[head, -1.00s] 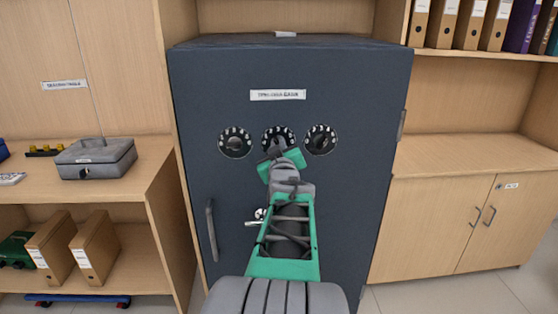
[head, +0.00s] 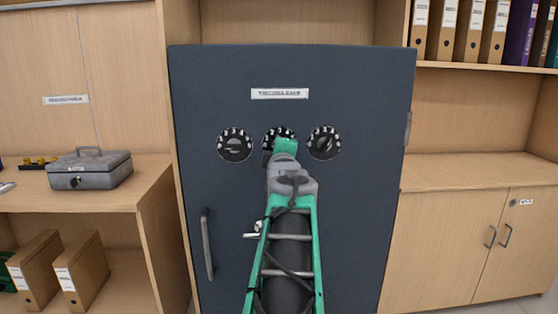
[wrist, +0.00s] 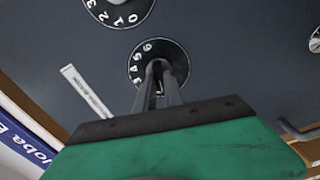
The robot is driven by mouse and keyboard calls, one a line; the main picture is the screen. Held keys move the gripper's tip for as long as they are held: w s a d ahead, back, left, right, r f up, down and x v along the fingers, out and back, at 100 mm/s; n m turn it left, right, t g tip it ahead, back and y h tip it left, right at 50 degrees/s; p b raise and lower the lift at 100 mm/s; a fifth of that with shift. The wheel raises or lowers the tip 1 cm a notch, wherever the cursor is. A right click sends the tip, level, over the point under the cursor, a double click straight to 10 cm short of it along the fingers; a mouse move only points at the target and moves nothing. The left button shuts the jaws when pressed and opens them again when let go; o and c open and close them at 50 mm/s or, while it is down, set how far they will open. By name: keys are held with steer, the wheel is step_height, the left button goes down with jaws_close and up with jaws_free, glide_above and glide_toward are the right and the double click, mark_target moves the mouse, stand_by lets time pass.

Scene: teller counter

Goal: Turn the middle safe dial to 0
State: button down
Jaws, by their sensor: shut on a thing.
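The grey safe (head: 220,190) stands upright with three round black dials in a row. The middle dial (head: 278,131) is mostly hidden behind my gripper (head: 281,143) in the head view; its upper numbers show. In the wrist view my gripper (wrist: 157,82) is shut on the knob of the middle dial (wrist: 178,55). White digits, among them a 6 and a 5, show along that dial's upper left rim. Its pointer mark is hidden by the fingers, so I cannot read the setting.
The left dial (head: 235,145) and right dial (head: 324,143) sit close on both sides. A bar handle (head: 208,244) is low on the safe's left. A label (head: 280,94) is above the dials. A cash box (head: 90,169) and binders (head: 470,32) stand on the flanking shelves.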

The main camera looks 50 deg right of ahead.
steer(key=shift+f+n+b, duration=0.1)
steer(key=shift+n+b, duration=0.7)
steer(key=shift+n, duration=0.4)
steer(key=c, duration=1.4)
jaws_free()
steer(key=shift+c, duration=0.2)
steer(key=v, duration=0.7)
steer(key=shift+s+a+p, duration=0.25)
steer(key=shift+p, duration=0.2)
